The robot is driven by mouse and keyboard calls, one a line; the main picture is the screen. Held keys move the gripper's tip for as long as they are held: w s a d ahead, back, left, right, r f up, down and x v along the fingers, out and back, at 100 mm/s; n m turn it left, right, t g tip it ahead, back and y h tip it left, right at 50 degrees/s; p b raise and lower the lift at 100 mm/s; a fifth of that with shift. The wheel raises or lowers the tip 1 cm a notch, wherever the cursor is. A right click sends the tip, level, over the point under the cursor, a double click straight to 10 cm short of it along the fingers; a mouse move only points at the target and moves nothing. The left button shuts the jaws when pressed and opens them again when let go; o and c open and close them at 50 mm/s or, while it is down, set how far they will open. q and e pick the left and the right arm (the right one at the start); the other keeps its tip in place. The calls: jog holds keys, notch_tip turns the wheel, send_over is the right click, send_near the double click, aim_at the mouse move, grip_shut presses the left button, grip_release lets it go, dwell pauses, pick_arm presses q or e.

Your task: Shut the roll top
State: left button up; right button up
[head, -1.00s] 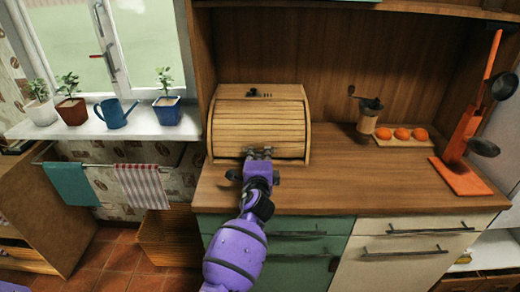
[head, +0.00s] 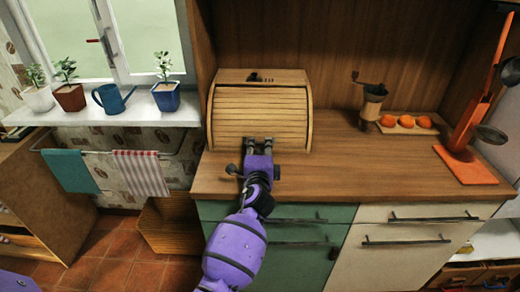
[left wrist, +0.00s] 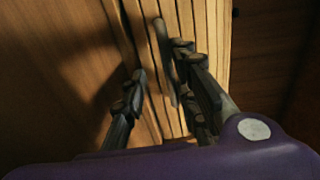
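The wooden bread box (head: 262,108) stands on the counter against the back panel. Its slatted roll top (head: 258,118) covers the curved front down close to the counter; my gripper hides part of its lower edge, so I cannot tell if a small gap is left there. My left gripper (head: 259,143) is at the lower front of the slats with its two fingers apart. In the left wrist view the fingers (left wrist: 160,90) are spread in front of the slats (left wrist: 195,30), and a dark rounded bar, perhaps a handle, shows between them. My right gripper is out of view.
On the wooden counter (head: 400,175), a coffee grinder (head: 372,100), a board with orange fruits (head: 407,122) and an orange stand with hanging utensils (head: 470,130) are to the right. The counter's middle is clear.

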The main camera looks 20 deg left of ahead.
pick_arm(q)
jog(key=shift+s, duration=0.1)
jog(key=v, duration=1.1)
jog(key=shift+s+d+r, duration=0.1)
jog(key=shift+s+d, duration=0.05)
jog(key=shift+s, duration=0.25)
